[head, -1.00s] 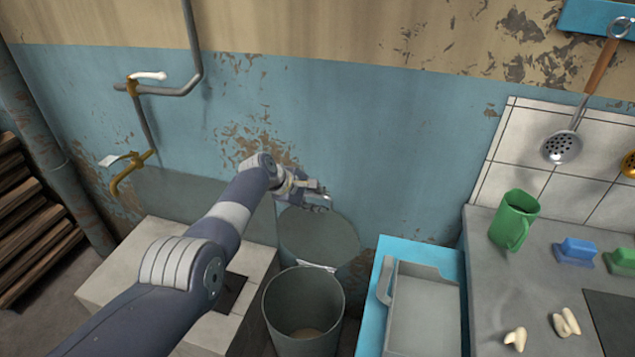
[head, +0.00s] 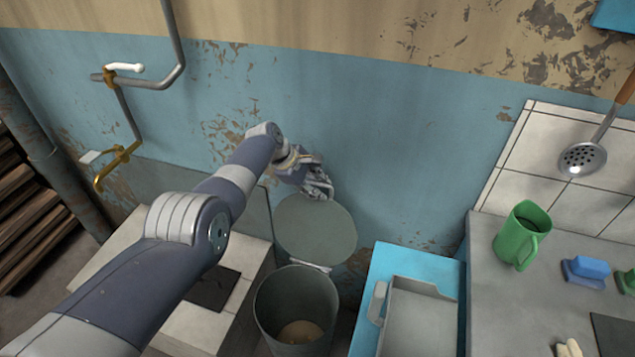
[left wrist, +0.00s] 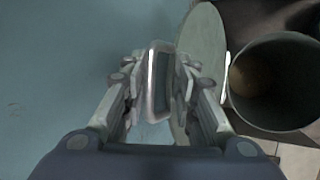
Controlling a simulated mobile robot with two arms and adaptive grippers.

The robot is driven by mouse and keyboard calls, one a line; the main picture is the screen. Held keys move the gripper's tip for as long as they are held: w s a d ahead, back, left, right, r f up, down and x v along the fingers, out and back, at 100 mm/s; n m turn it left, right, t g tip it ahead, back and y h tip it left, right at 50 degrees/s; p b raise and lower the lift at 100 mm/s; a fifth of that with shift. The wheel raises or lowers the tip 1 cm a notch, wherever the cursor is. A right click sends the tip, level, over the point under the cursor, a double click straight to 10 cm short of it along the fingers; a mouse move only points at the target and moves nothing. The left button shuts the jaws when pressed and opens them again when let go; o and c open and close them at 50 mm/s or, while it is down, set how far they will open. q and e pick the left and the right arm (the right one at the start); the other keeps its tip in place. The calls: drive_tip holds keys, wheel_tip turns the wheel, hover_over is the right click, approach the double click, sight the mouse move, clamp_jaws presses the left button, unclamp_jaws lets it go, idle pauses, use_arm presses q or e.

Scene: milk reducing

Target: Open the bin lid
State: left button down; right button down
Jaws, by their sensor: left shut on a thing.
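The round grey-green bin lid (head: 315,228) stands raised behind the bin, near the blue wall, and the bin (head: 296,310) is uncovered. The lid also shows in the left wrist view (left wrist: 204,55), edge-on beside the round opening of the bin (left wrist: 275,82). My left gripper (head: 318,187) is at the top edge of the lid. In the left wrist view its fingers (left wrist: 160,88) are shut on a metal loop handle (left wrist: 158,75) beside the lid. My right gripper is not in view.
A white tiled block (head: 185,318) stands left of the bin under brass taps (head: 115,165). A blue stand with a grey tray (head: 425,315) is close on the right. A grey counter (head: 490,265) with a green mug (head: 521,235) lies beyond it. Something brownish lies in the bin.

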use_arm(q)
drive_tip(key=shift+s+f, duration=0.15)
drive_tip(key=shift+f, duration=0.1)
drive_tip(key=c, duration=1.7)
unclamp_jaws()
drive_tip(key=shift+d, duration=0.1)
drive_tip(key=shift+w+r, duration=0.1)
drive_tip(key=shift+w, duration=0.15)
drive_tip(key=shift+w, duration=0.1)
drive_tip(key=shift+r, duration=0.35)
drive_tip(key=shift+v, duration=0.95)
drive_tip(key=shift+s+v, duration=0.15)
drive_tip(key=shift+v, duration=1.2)
drive_tip(key=shift+s+v, duration=0.15)
drive_tip(key=shift+v, duration=1.2)
drive_tip(key=shift+f, duration=0.15)
